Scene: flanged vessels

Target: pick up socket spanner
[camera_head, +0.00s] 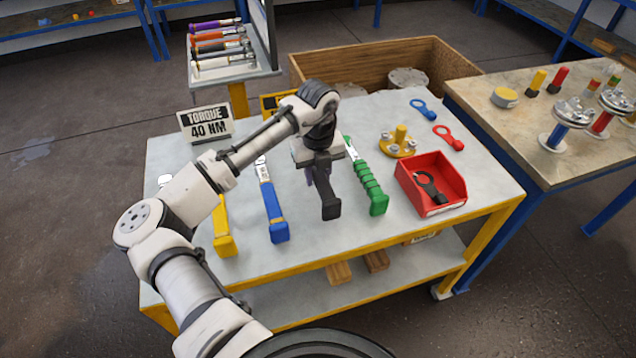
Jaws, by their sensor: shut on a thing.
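Several long-handled tools lie side by side on the grey table top (400,235). They have a yellow handle (223,232), a blue handle (272,212), a black handle and a green ribbed handle (372,190). My gripper (318,178) points down over the black-handled tool (329,203) and is shut on it. Its head end is hidden behind my gripper and wrist. I cannot tell from its visible part that it is the socket spanner, nor whether it is clear of the table.
A red bin (445,203) holding a dark spanner stands right of the tools. A yellow flanged part (398,146), a blue spanner (424,108) and a red spanner (449,138) lie behind it. A "TORQUE 40 NM" sign (206,122) stands at the back left. Another table adjoins at right.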

